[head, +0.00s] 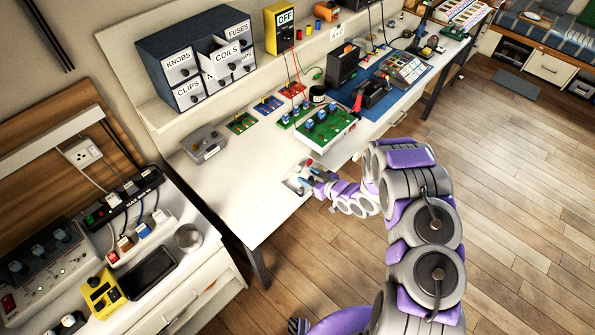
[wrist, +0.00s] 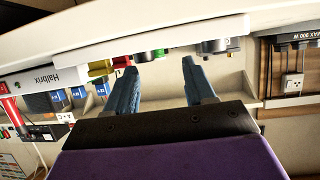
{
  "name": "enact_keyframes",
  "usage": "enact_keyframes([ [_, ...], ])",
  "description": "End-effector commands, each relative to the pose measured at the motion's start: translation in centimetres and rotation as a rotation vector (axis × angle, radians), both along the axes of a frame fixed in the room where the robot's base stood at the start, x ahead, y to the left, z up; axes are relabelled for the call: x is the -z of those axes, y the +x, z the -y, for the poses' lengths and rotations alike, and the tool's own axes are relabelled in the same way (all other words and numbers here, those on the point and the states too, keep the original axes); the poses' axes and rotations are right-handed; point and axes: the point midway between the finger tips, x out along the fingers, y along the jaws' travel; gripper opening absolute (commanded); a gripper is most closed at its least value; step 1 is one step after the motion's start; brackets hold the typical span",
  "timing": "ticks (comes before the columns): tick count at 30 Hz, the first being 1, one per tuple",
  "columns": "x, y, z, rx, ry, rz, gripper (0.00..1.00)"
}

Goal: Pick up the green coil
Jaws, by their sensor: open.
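Dark round parts (wrist: 150,55) show near the fingertips. I cannot identify the green coil for certain in either view.
A grey box (head: 203,144) is at the left of the bench (head: 243,207). A yellow meter (head: 280,28) stands on the shelf. The bench's front left is clear.

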Motion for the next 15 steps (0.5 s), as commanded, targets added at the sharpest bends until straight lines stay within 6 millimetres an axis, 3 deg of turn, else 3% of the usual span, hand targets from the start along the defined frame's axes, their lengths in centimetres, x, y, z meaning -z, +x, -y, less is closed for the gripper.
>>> enact_keyframes([
  [8, 0.4, 1.0, -0.7, 0.001, 0.002, 0.001, 0.54],
  [15, 1.3, 3.3, -3.2, 0.000, 0.002, 0.003, 0.54],
])
